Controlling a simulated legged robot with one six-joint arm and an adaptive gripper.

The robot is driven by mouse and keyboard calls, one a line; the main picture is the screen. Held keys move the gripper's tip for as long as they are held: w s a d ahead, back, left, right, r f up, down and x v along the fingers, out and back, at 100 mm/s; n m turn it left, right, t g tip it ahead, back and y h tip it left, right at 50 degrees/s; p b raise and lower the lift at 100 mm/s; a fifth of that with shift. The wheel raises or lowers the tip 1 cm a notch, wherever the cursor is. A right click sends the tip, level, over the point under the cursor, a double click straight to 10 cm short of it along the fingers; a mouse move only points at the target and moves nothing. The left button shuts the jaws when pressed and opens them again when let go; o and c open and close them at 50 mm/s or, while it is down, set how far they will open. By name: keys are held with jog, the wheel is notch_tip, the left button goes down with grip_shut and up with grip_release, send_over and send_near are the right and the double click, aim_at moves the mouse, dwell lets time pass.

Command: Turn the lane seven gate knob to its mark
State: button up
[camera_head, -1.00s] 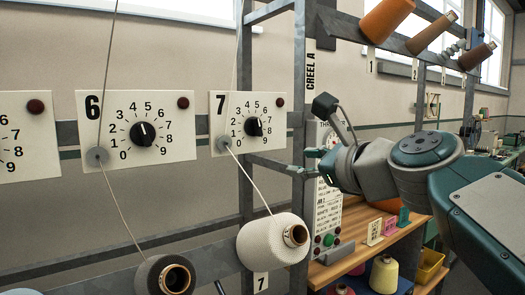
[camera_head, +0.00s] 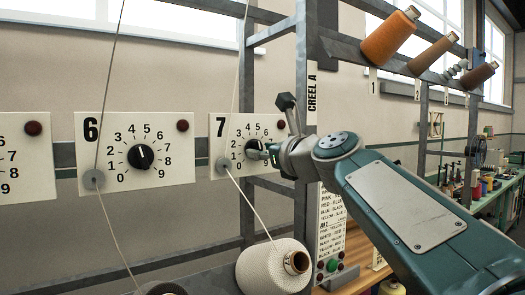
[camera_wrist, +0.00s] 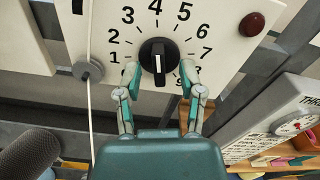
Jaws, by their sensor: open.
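The lane seven panel (camera_head: 233,125) is a white plate with a black knob (camera_wrist: 158,56) and a ring of numbers. In the head view my gripper (camera_head: 268,154) is at the panel and partly covers the knob and the right-hand numbers. No separate target mark can be made out.
A grey thread guide (camera_wrist: 88,70) with a white thread is left of the knob. A dark red button (camera_wrist: 251,24) is at upper right. The creel post (camera_head: 301,110) stands close beside my gripper. A white yarn cone (camera_head: 268,270) hangs below; the lane six panel (camera_head: 118,118) is left.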

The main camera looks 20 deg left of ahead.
jog(key=shift+w+a, duration=0.1)
jog(key=shift+a, duration=0.2)
jog(key=shift+c, duration=0.3)
grip_shut()
jog(key=shift+f+n, duration=0.15)
jog(key=shift+n, duration=3.8)
jog(key=shift+f+n, duration=0.2)
jog(key=shift+n, duration=3.8)
jog(key=shift+f+n, duration=0.15)
jog(key=shift+n, duration=3.8)
